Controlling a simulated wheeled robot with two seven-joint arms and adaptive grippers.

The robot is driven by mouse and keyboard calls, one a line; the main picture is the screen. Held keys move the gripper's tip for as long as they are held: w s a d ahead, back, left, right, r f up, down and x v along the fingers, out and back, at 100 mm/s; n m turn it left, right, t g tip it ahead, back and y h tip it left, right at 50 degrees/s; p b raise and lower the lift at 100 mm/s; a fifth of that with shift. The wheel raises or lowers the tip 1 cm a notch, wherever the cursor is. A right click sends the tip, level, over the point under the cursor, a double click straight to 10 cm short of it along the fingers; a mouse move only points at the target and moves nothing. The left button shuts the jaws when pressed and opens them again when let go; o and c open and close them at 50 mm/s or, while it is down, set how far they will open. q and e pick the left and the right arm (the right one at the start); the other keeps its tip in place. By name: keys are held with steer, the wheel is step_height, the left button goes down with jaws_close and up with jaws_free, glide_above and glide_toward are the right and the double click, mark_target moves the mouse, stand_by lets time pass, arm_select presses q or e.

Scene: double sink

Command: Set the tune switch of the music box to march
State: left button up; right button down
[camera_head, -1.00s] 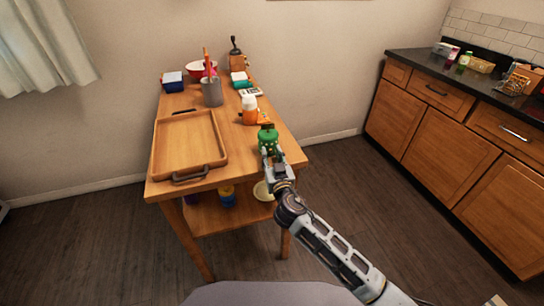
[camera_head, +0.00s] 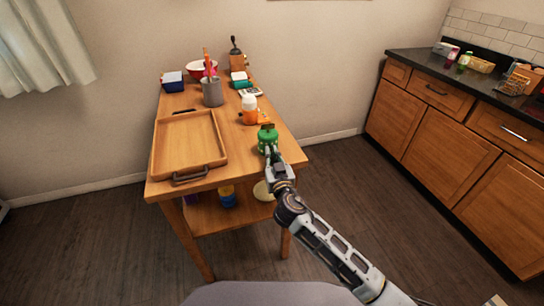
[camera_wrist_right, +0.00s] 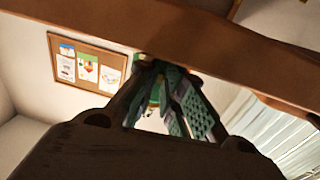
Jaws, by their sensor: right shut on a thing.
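The green music box (camera_head: 267,139) stands near the right edge of the wooden table, with a small dark part on its top. My right gripper (camera_head: 271,153) is at its near side, its fingers shut on a part of it. The tune switch and its setting are too small or hidden behind the fingers to make out. In the right wrist view the gripper's green-padded fingers (camera_wrist_right: 172,98) are close together, with a bit of green between and behind them. My left gripper is not in view.
An orange and white bottle (camera_head: 249,110) stands just behind the music box. A wooden tray (camera_head: 153,160) fills the table's left front. A grey utensil pot (camera_head: 212,93), a coffee grinder (camera_head: 237,62) and bowls stand farther back. Open floor lies right of the table.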

steer(key=shift+r, duration=1)
steer(key=c, duration=1.6)
jaws_free()
steer(key=shift+c, duration=0.2)
steer(key=shift+o, duration=0.6)
steer(key=shift+v, duration=1.05)
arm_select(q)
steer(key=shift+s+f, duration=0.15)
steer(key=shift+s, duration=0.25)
arm_select(e)
steer(key=v, duration=1)
